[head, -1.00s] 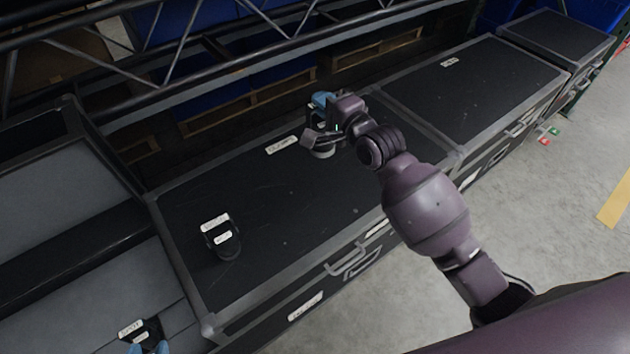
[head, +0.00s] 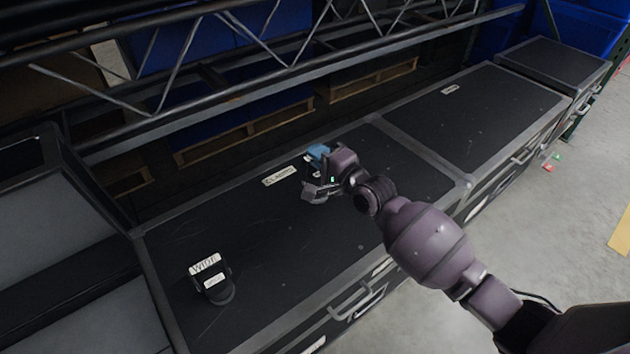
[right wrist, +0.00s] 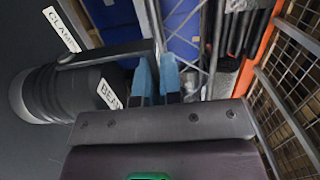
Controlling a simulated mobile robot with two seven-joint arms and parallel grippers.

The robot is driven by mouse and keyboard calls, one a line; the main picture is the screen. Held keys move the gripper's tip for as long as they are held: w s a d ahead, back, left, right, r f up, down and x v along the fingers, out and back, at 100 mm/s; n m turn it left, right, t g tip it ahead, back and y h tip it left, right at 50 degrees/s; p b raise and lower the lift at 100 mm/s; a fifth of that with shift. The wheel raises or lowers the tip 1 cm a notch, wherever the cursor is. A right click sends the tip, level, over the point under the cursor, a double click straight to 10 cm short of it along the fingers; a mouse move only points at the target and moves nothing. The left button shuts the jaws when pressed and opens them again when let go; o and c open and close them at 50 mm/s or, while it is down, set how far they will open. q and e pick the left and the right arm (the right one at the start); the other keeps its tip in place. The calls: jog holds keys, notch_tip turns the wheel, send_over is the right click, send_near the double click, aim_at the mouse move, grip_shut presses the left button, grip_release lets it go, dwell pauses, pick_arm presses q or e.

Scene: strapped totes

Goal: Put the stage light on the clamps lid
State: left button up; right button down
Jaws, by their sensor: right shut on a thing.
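My right gripper (head: 318,152) is shut on a black stage light (right wrist: 60,92), and its blue fingertips (right wrist: 156,80) pinch the yoke. The light has a ribbed round body and a white tag reading "BEA…", partly cut off from sight. It is over the far part of the black clamps lid (head: 270,230); I cannot tell whether it touches the lid. The lid's white "CLAMPS" label (head: 281,176) lies just left of the gripper and also shows in the right wrist view (right wrist: 62,30). My left gripper is not in view.
Another black light, tagged "WIDE" (head: 212,283), stands on the same lid near its left front. The lid between it and my right gripper is clear. A metal truss (head: 290,50) runs behind the cases. Another black case (head: 480,105) adjoins on the right.

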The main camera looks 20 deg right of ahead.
aim_at(317, 181)
jog(key=shift+f+b, duration=0.3)
jog(key=shift+f, duration=1.05)
notch_tip(317, 181, down, 5)
jog(key=shift+b, duration=0.8)
jog(key=shift+f, duration=0.2)
jog(key=shift+r, duration=0.1)
jog(key=shift+f, duration=0.25)
jog(key=c, duration=1.7)
grip_release()
jog(key=shift+f, duration=0.15)
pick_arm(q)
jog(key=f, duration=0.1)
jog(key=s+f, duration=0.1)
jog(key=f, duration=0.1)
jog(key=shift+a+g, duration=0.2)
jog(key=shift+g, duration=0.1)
pick_arm(e)
jog(key=o, duration=0.4)
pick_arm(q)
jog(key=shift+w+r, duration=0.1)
